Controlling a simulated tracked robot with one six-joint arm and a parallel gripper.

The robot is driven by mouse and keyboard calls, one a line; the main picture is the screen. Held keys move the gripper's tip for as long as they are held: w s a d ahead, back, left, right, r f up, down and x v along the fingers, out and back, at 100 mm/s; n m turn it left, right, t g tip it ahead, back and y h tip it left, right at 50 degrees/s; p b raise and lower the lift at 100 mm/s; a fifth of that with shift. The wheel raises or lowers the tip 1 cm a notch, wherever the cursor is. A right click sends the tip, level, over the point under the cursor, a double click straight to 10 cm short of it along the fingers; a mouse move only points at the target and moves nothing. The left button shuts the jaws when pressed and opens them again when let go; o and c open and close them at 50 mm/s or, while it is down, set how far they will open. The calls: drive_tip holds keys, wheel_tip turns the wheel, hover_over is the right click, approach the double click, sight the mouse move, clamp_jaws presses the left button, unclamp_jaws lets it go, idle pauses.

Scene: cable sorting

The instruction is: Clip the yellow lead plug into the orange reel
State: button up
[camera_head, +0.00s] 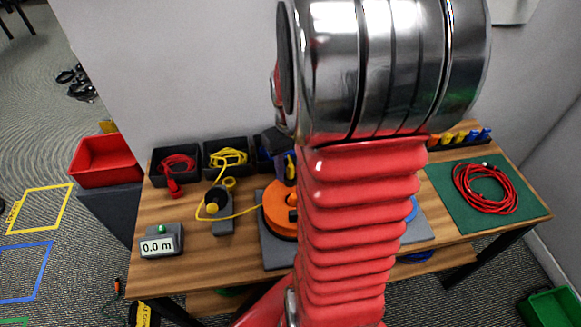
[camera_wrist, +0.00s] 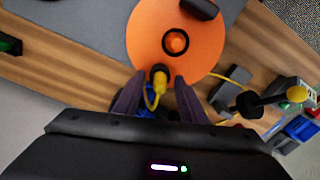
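The orange reel (camera_wrist: 205,58) lies flat on a grey plate and shows partly in the head view (camera_head: 276,211), where my arm hides its right side. The yellow lead plug (camera_wrist: 160,82) is at a dark round clip (camera_wrist: 157,70) near the reel's rim; I cannot tell how deep it sits. My gripper (camera_wrist: 159,80) is open, one dark finger on each side of the plug, with small gaps. The yellow lead (camera_head: 241,213) runs from a dark guide (camera_head: 221,196) to the reel. In the head view the fingertips are mostly hidden.
Black bins with red cable (camera_head: 175,164) and yellow cable (camera_head: 229,157) stand along the back. A grey meter (camera_head: 161,242) reads 0.0 m. A coiled red cable (camera_head: 485,188) lies on a green mat (camera_head: 448,196) at right.

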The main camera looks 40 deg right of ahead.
drive_tip(key=shift+r, duration=0.1)
wheel_tip(320, 180, up, 14)
drive_tip(key=shift+s, duration=0.15)
idle(0.5)
drive_tip(key=shift+f, duration=0.25)
idle(0.3)
